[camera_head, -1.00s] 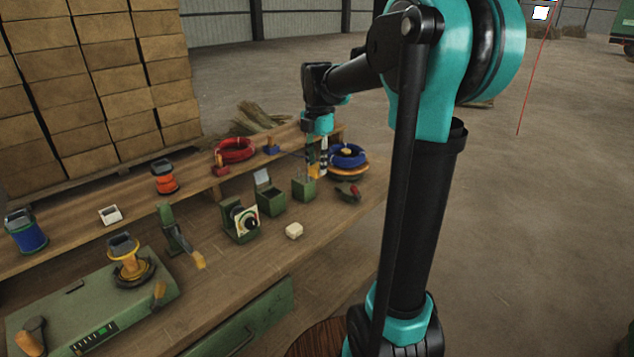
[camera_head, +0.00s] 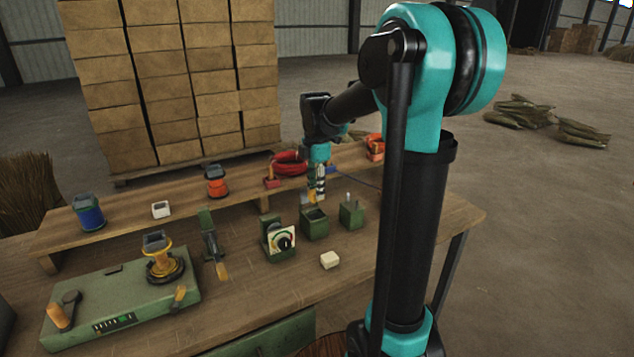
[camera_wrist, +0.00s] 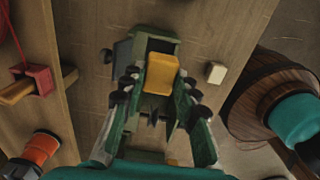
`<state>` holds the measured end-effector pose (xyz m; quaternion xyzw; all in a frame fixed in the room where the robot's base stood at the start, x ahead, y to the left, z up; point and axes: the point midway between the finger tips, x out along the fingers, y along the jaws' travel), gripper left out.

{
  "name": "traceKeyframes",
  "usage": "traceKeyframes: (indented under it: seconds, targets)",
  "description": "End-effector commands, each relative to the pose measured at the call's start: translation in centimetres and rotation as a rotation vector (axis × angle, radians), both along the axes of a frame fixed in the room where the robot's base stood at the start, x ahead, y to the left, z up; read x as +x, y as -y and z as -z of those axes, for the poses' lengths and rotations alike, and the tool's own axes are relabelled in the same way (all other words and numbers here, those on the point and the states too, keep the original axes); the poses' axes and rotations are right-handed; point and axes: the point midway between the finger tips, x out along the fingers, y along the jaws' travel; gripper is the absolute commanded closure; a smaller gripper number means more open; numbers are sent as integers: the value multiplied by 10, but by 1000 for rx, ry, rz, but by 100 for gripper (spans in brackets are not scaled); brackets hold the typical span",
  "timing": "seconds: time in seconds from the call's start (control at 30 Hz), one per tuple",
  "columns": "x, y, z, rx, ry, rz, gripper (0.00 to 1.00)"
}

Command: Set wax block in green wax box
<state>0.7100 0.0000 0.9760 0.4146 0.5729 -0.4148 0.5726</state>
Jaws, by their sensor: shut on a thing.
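The yellow wax block (camera_wrist: 161,73) is between the two fingers of my gripper (camera_wrist: 163,85) in the wrist view, and the fingers are shut on it. In the head view, my gripper (camera_head: 319,193) points down over the open green wax box (camera_head: 314,225), with a bit of the yellow block (camera_head: 311,196) showing. In the wrist view the box (camera_wrist: 141,42) lies beyond the block, and the block overlaps its dark opening. I cannot tell the exact height of the block above the rim.
A green holder with upright pins (camera_head: 351,215) stands right of the box, and a green dial unit (camera_head: 279,240) stands left. A cream block (camera_head: 330,260) lies in front. The raised shelf behind holds a red coil (camera_head: 289,163) and an orange spool (camera_head: 215,182).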

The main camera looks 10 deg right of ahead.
Motion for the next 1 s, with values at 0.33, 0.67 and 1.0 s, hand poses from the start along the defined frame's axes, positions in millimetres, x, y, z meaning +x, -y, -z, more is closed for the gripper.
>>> traceKeyframes:
  seconds: [0.33, 0.67, 1.0]
  targets:
    - [0, 0, 27, 0, 0, 4, 96]
    - [0, 0, 53, 0, 0, 3, 96]
    - [0, 0, 58, 0, 0, 3, 96]
